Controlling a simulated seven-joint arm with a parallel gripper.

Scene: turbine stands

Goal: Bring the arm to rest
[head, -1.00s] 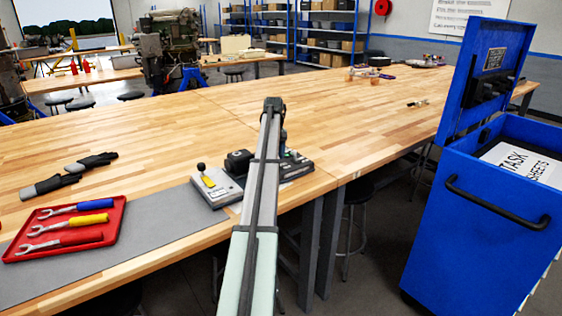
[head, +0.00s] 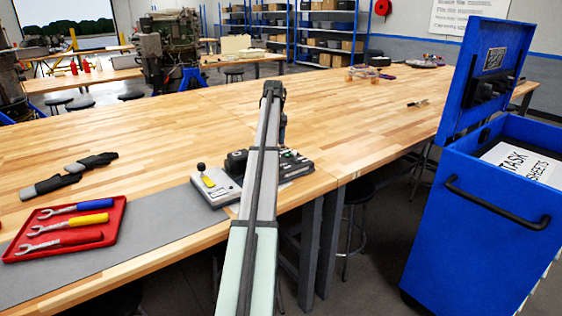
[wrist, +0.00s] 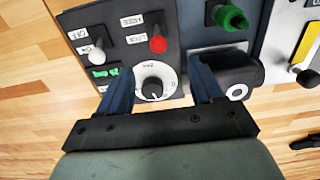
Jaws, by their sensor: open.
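My gripper (wrist: 162,76) is open in the wrist view, its two blue fingers apart with nothing held between them. A white dial with a black knob (wrist: 153,90) shows between the fingertips. How far the fingers are above it I cannot tell. The dial is on a dark control panel (wrist: 123,60) with a white OFF/ON lever (wrist: 96,56), a red FREE/LOCK knob (wrist: 158,44) and a small green display.
A green knob (wrist: 232,18) and black cylinder (wrist: 238,72) stand right of the dial. A grey box with a yellow strip (head: 209,181), a red tool tray (head: 112,237) and gloves (head: 52,184) lie left on the bench. A blue cabinet (head: 470,230) stands right.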

